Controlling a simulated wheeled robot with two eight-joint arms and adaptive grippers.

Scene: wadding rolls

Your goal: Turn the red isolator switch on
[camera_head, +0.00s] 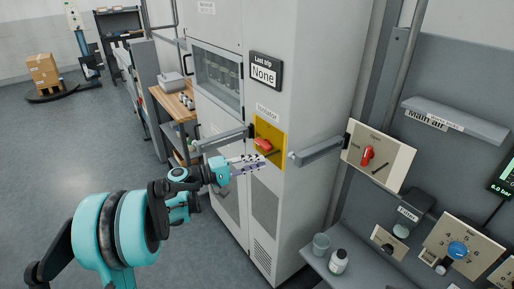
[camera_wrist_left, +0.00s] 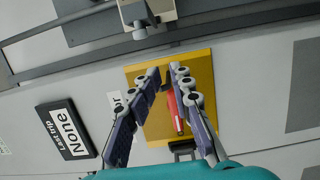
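The red isolator switch (camera_head: 263,145) sits on a yellow plate (camera_head: 278,139) on the front of the tall grey cabinet, under an "Isolator" label. In the left wrist view its red handle (camera_wrist_left: 173,108) shows between the two fingers, against the yellow plate (camera_wrist_left: 203,66). My left gripper (camera_head: 262,160) is just in front of the plate's lower part in the head view. Its fingers (camera_wrist_left: 166,76) are apart in the wrist view, one on each side of the handle. I cannot tell whether either finger touches it. My right gripper is not in view.
A "Last trip: None" sign (camera_head: 265,71) hangs above the switch. Grey rails (camera_head: 318,152) stick out beside the plate. Another panel with a red valve handle (camera_head: 367,156) is to the right, above a bench with a cup and a bottle (camera_head: 338,262). The floor at left is open.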

